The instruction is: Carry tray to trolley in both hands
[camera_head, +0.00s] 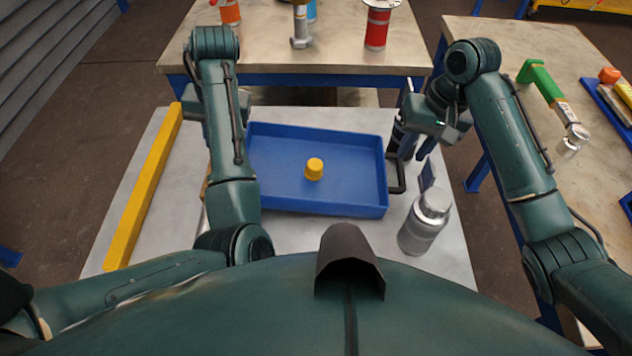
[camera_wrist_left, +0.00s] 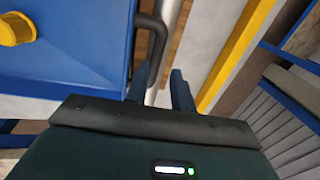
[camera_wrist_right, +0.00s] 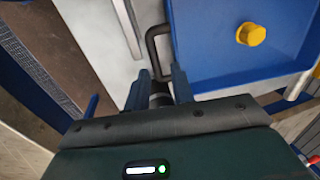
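The blue tray (camera_head: 285,200) lies on a light grey worktop, with a yellow knob-like piece (camera_head: 314,169) inside it. The tray's dark right handle (camera_head: 398,188) sticks out at its right side. My right gripper (camera_head: 418,147) is open just above and beside that handle. In the right wrist view, the handle (camera_wrist_right: 152,42) runs down between the parted fingertips (camera_wrist_right: 158,85). My left gripper is hidden behind its arm in the head view. In the left wrist view, its fingers (camera_wrist_left: 160,85) are parted near the dark left handle (camera_wrist_left: 153,30). I cannot identify the trolley with certainty.
A silver bottle (camera_head: 424,225) stands right of the tray near the front. A yellow bar (camera_head: 145,190) runs along the worktop's left side. A back table (camera_head: 340,59) carries several vessels. A right table (camera_head: 500,60) holds a green-handled tool (camera_head: 540,80).

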